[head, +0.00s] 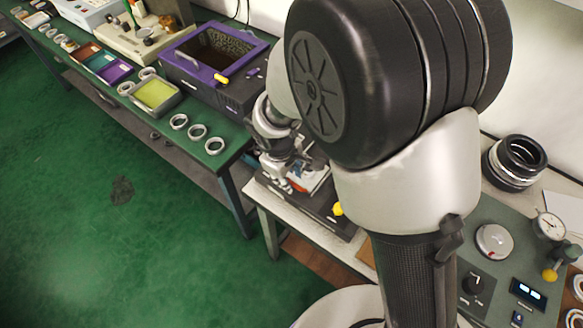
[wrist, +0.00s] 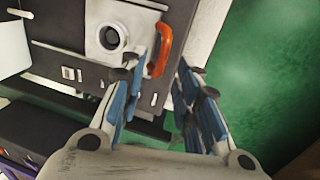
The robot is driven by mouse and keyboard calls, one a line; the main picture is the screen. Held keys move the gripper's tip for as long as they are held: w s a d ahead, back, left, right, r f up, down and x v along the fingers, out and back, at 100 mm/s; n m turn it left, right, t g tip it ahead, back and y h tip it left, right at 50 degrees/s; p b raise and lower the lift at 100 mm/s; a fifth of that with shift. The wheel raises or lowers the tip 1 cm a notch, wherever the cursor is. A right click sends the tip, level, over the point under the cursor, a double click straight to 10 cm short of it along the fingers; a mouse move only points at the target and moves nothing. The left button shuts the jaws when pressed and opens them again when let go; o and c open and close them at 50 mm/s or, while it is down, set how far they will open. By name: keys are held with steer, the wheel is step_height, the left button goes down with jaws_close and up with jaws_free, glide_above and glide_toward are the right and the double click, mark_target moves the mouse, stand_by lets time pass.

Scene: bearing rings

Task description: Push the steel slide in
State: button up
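The steel slide (wrist: 98,42) is a pale plate in a dark fixture (wrist: 60,58) at the top of the wrist view. A dark-centred ring (wrist: 112,38) sits on it, and an orange-red handle (wrist: 163,48) stands at its right side. My gripper (wrist: 167,68) is open, with blue-padded fingers spread below and around the handle's lower end. The left fingertip overlaps the handle in the picture; I cannot tell whether it touches. In the head view, my gripper (head: 288,180) is over the dark fixture (head: 325,217), with a bit of orange (head: 299,185) beside it. My arm hides much of the fixture.
Several loose rings (head: 197,131) lie along that bench's front edge. A dial gauge (head: 549,225) and a stack of dark rings (head: 517,160) are at the right. The green floor (head: 110,230) is open.

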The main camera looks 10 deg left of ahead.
steer(key=shift+w+f, duration=0.15)
steer(key=shift+f, duration=0.65)
steer(key=shift+c, duration=0.2)
jaws_close()
steer(key=shift+d, duration=0.1)
